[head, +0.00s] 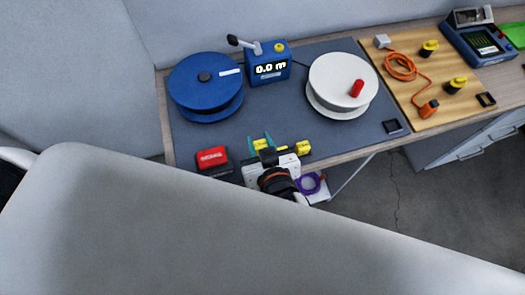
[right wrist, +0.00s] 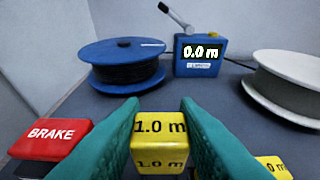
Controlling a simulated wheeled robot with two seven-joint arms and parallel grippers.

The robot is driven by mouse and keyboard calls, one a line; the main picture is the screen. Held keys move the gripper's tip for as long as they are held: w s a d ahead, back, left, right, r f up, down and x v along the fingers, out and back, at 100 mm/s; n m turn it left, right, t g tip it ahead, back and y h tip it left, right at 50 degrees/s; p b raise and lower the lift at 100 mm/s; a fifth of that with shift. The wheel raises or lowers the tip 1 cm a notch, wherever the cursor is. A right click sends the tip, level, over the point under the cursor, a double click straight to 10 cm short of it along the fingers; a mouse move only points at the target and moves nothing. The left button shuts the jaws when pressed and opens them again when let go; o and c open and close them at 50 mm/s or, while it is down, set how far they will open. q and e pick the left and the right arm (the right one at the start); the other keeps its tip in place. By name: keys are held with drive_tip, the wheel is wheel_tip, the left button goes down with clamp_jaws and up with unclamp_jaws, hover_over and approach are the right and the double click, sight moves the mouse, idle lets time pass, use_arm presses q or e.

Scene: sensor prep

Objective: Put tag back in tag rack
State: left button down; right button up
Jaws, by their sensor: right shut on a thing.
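My right gripper (head: 261,143) is at the front edge of the mat, with teal fingers. In the right wrist view its fingers (right wrist: 160,140) are shut on a yellow tag (right wrist: 160,128) marked "1.0 m", one on each side. The held tag also shows in the head view (head: 260,146). A second yellow tag (head: 303,147) is just to the right; the right wrist view shows part of it (right wrist: 272,168), its label cut off. The tag rack is mostly hidden by my gripper and the tags; I cannot tell whether the held tag touches it. My left gripper is not in view.
A red BRAKE block (head: 212,158) is left of my right gripper. Behind are a blue reel (head: 205,88), a blue meter (head: 268,68) reading 0.0 m and a white reel (head: 340,80). A wooden board (head: 410,95) with an orange cable is at right. The mat's middle is clear.

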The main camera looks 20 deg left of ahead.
wheel_tip(320, 180, down, 3)
drive_tip(key=shift+d+r, duration=0.15)
drive_tip(key=shift+f, duration=2.1)
drive_tip(key=shift+f, duration=0.2)
drive_tip(key=o, duration=0.7)
drive_tip(key=shift+r, duration=0.1)
drive_tip(key=shift+c, duration=0.2)
